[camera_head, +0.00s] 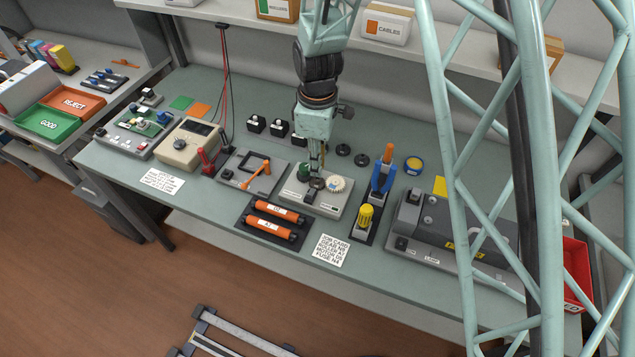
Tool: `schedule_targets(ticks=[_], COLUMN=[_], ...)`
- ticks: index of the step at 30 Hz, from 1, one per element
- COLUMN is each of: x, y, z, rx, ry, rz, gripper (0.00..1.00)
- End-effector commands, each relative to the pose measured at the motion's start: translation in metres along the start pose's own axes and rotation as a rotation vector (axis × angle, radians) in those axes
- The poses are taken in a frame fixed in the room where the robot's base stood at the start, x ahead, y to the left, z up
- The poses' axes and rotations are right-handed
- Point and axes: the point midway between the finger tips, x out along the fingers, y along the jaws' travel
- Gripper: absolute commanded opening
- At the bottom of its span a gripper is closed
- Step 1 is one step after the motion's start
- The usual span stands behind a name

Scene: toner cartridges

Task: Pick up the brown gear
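No gear that is clearly brown shows in the head view. A small dark round part (317,183) lies on a light grey fixture (325,208), right below my gripper (316,172). I cannot tell whether it is the brown gear. A cream toothed gear (335,184) sits just to its right on the same fixture. My gripper points down, with its fingertips close to the dark part. The fingers are too small to tell whether they are open, shut or touching it.
Two black discs (343,150) (361,160) lie behind. Orange rollers (272,220) lie on a dark tray in front. Blue-handled and yellow-handled tools (366,215) stand right. A printed note (331,250) lies at the front.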

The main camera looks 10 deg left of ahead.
Motion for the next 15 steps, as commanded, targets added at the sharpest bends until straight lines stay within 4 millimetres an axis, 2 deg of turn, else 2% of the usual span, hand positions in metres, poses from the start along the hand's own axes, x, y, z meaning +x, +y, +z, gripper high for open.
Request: schedule_targets(ticks=[15], x=[0.040], y=[-0.002], z=[0.000], rx=[0.000], ry=[-0.001], rz=[-0.002], gripper=[0.14])
